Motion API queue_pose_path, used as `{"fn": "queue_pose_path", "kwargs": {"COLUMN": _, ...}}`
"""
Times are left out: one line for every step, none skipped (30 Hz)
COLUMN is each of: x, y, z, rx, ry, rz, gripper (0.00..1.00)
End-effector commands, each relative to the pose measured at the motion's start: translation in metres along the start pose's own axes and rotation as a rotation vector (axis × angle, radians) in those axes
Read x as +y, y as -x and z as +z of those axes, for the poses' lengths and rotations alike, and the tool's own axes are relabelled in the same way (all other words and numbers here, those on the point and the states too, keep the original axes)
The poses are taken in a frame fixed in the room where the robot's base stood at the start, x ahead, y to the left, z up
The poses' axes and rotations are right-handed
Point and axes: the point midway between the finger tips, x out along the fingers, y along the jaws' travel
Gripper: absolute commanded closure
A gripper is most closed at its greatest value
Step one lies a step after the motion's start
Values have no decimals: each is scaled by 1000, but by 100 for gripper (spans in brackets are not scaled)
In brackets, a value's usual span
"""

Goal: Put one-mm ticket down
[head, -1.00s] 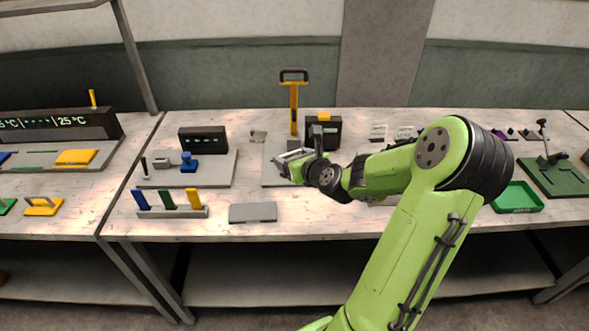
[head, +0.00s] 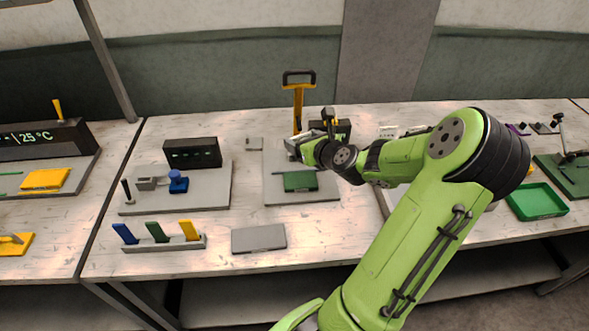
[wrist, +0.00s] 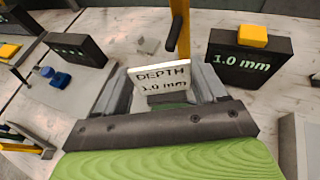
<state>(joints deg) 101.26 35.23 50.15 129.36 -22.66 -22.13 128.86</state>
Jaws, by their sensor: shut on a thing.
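The one-mm ticket (wrist: 161,79) is a small white card reading "DEPTH 1.0 mm" in the wrist view. My gripper (wrist: 161,88) is shut on it, with a grey finger at each side, and the lettering faces the wrist camera. In the head view my gripper (head: 297,146) is over the back of a grey base plate (head: 321,194), by the yellow-handled press (head: 298,105). I cannot tell how high the ticket is above the surface. A dark box (wrist: 247,66) with a "1.0 mm" display and a yellow top block stands to the right.
A green block (head: 300,181) lies on the grey plate's front. A flat grey slab (head: 258,238) and a rack of coloured handles (head: 163,243) are nearer. White cards (head: 388,132) lie right of the dark box. A green tray (head: 537,201) is far right.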

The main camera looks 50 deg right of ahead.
Motion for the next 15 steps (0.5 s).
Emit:
{"fn": "queue_pose_path", "kwargs": {"x": 0, "y": -6, "z": -18, "rx": 3, "ry": -9, "rz": 3, "gripper": 58}}
{"fn": "queue_pose_path", "kwargs": {"x": 0, "y": -10, "z": -25, "rx": 3, "ry": -9, "rz": 3, "gripper": 58}}
{"fn": "queue_pose_path", "kwargs": {"x": 0, "y": -14, "z": -35, "rx": 3, "ry": -10, "rz": 3, "gripper": 58}}
{"fn": "queue_pose_path", "kwargs": {"x": 0, "y": -16, "z": -41, "rx": 3, "ry": -9, "rz": 4, "gripper": 58}}
{"fn": "queue_pose_path", "kwargs": {"x": 1, "y": -18, "z": -46, "rx": 3, "ry": -8, "rz": 3, "gripper": 58}}
{"fn": "queue_pose_path", "kwargs": {"x": 1, "y": -20, "z": -50, "rx": 2, "ry": -7, "rz": 3, "gripper": 58}}
{"fn": "queue_pose_path", "kwargs": {"x": 1, "y": -21, "z": -53, "rx": 2, "ry": -6, "rz": 3, "gripper": 58}}
{"fn": "queue_pose_path", "kwargs": {"x": 1, "y": -23, "z": -56, "rx": 2, "ry": -6, "rz": 3, "gripper": 58}}
{"fn": "queue_pose_path", "kwargs": {"x": 1, "y": -24, "z": -61, "rx": 2, "ry": -7, "rz": 3, "gripper": 58}}
{"fn": "queue_pose_path", "kwargs": {"x": 1, "y": -26, "z": -65, "rx": 2, "ry": -6, "rz": 2, "gripper": 58}}
{"fn": "queue_pose_path", "kwargs": {"x": 1, "y": -28, "z": -70, "rx": 2, "ry": -6, "rz": 2, "gripper": 58}}
{"fn": "queue_pose_path", "kwargs": {"x": 1, "y": -31, "z": -78, "rx": 3, "ry": -8, "rz": 3, "gripper": 58}}
{"fn": "queue_pose_path", "kwargs": {"x": 1, "y": -34, "z": -83, "rx": 3, "ry": -8, "rz": 3, "gripper": 58}}
{"fn": "queue_pose_path", "kwargs": {"x": 1, "y": -35, "z": -87, "rx": 2, "ry": -7, "rz": 3, "gripper": 58}}
{"fn": "queue_pose_path", "kwargs": {"x": 1, "y": -36, "z": -89, "rx": 1, "ry": -6, "rz": 2, "gripper": 58}}
